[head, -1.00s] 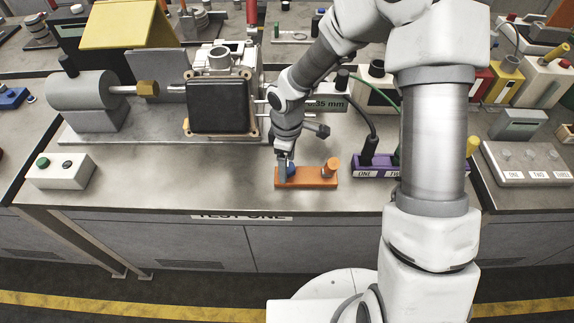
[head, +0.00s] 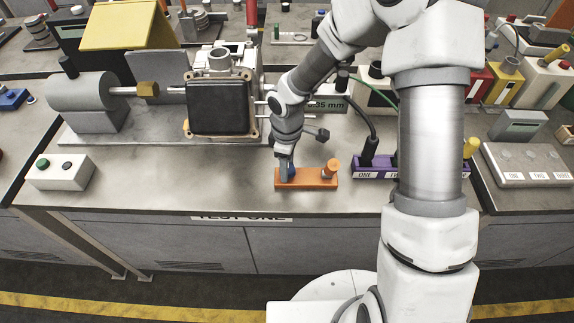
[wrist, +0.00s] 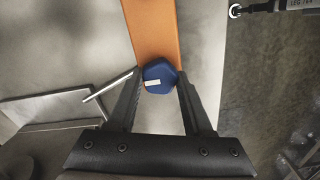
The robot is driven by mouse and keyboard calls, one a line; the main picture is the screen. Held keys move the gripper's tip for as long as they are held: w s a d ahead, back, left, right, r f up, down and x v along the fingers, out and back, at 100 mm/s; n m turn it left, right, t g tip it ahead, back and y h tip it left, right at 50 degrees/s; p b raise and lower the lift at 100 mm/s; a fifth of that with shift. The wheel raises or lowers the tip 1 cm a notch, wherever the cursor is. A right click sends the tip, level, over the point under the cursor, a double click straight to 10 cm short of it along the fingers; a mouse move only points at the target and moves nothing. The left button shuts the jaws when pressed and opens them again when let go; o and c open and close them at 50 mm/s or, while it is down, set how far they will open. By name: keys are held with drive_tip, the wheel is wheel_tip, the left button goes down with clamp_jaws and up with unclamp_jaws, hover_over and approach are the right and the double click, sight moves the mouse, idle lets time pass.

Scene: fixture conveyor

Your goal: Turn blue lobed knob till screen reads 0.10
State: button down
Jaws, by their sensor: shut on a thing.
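The blue lobed knob (wrist: 160,80) has a white mark on its top and sits on the end of an orange base (wrist: 152,25). My gripper (wrist: 158,74) is shut on the knob, one finger on each side. In the head view the knob (head: 292,170) is mostly hidden behind my fingers, at the left end of the orange base (head: 315,184). The screen (head: 333,104) stands behind my wrist. Its reading ends in .35 mm; my arm partly covers the first digit.
An orange post (head: 329,168) rises from the base's right end. A purple block (head: 372,171) with cables stands to the right. A large machine (head: 217,105) is behind left. A white button box (head: 60,171) is at far left. The bench between is clear.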

drive_tip(key=m+b, duration=0.2)
drive_tip(key=m, duration=0.1)
drive_tip(key=shift+f+m, duration=0.1)
drive_tip(key=shift+m, duration=0.3)
drive_tip(key=m+b, duration=0.2)
drive_tip(key=m, duration=0.1)
drive_tip(key=shift+m, duration=0.3)
drive_tip(key=m+b, duration=0.1)
drive_tip(key=m, duration=0.2)
drive_tip(key=shift+m, duration=0.3)
drive_tip(key=shift+m+b, duration=0.75)
drive_tip(key=shift+m, duration=1.05)
drive_tip(key=shift+c, duration=1.5)
unclamp_jaws()
